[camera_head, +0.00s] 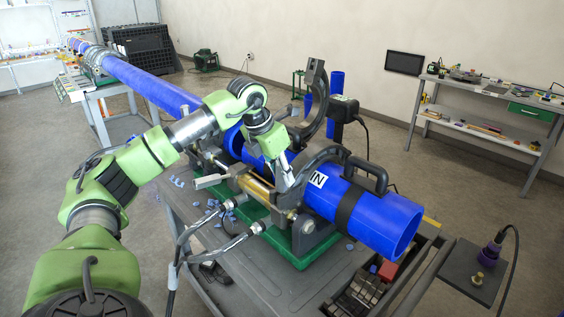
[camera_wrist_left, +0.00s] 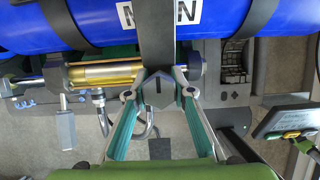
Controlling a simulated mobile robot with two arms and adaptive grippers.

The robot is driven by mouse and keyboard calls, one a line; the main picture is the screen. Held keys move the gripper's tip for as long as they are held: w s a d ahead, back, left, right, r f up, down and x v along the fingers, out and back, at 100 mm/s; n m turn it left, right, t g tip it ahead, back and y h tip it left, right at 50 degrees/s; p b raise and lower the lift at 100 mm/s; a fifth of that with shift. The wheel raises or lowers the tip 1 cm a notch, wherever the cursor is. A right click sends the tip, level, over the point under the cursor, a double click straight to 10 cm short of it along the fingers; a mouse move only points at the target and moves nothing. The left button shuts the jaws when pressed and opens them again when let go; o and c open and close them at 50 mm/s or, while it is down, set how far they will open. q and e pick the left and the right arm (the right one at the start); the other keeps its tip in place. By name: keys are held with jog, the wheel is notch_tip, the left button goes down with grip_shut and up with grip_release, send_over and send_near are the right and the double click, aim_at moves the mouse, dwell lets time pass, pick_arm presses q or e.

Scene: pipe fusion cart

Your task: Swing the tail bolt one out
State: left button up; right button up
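A blue pipe (camera_head: 375,215) marked "IN" lies in the fusion cart's clamps. A dark curved clamp band (camera_head: 325,153) closes over it near its front end. My left gripper (camera_head: 288,183) reaches down to the near side of this clamp. In the left wrist view, its two fingers (camera_wrist_left: 161,78) stand on either side of a dark block with an angular end (camera_wrist_left: 158,94), which seems to be the tail bolt. I cannot tell whether the fingers press on it. The bolt's shank is hidden. My right gripper is not in view.
A brass-coloured cylinder (camera_wrist_left: 100,74) sits just left of the fingers in the wrist view. Hoses with metal fittings (camera_head: 240,237) lie in front of the clamps. An open clamp half (camera_head: 314,95) stands up behind. A workbench (camera_head: 490,120) is at the right wall.

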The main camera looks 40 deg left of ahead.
pick_arm(q)
jog(key=shift+s+a+f+b, duration=0.1)
jog(key=shift+s+f+b, duration=0.1)
jog(key=shift+s+b, duration=0.35)
jog(key=shift+s, duration=0.4)
jog(key=shift+s+r, duration=0.1)
jog(key=shift+s, duration=0.15)
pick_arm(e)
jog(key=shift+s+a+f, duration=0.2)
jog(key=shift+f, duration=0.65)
pick_arm(q)
jog(key=shift+s+a+f+b, duration=0.1)
jog(key=shift+s+f+b, duration=0.3)
jog(key=shift+s+b, duration=0.6)
jog(key=shift+b, duration=0.15)
jog(key=shift+r, duration=0.1)
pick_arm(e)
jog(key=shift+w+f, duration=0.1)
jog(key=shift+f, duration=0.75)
